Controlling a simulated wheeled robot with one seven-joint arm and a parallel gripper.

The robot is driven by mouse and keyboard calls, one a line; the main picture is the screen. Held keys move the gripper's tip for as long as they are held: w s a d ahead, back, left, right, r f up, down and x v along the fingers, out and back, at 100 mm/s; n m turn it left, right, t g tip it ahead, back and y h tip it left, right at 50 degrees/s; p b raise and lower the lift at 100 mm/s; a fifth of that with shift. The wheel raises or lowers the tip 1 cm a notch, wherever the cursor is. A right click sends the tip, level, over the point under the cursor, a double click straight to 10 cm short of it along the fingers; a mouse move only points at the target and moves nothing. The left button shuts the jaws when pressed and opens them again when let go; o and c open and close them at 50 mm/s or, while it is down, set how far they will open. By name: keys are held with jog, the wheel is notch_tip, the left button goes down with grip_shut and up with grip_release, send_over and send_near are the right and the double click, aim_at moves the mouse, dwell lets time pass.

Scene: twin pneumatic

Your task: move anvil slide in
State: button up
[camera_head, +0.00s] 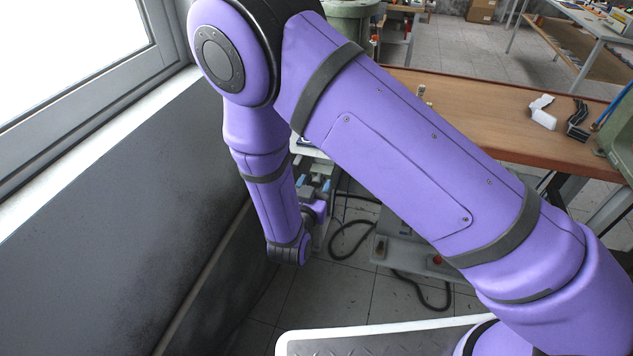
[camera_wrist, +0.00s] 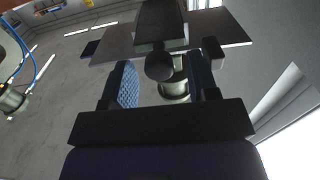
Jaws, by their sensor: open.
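In the wrist view my gripper (camera_wrist: 161,75) is open, with a blue textured pad on its left finger. A dark round knob (camera_wrist: 159,64) shows between the fingers, below a dark block (camera_wrist: 160,22) on a grey plate (camera_wrist: 222,27). A pale metal cylinder (camera_wrist: 175,86) shows just behind the knob. I cannot tell if the fingers touch the knob, or which part is the anvil slide.
A wooden workbench (camera_head: 470,115) stands to the right, with a white object (camera_head: 542,112) and a black object (camera_head: 578,120) on it. A dark grey wall (camera_head: 110,220) with a window runs along the left. Black cables (camera_head: 350,240) lie on the floor.

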aim_at(318, 178)
jog(key=shift+w+d, duration=0.25)
jog(key=shift+w, duration=0.45)
jog(key=shift+c, duration=0.5)
grip_shut()
jog(key=x, duration=1.3)
grip_release()
jog(key=shift+w+f, duration=0.1)
jog(key=shift+w, duration=0.05)
jog(key=shift+o, duration=0.5)
jog(key=v, duration=1.1)
jog(key=shift+d, duration=0.1)
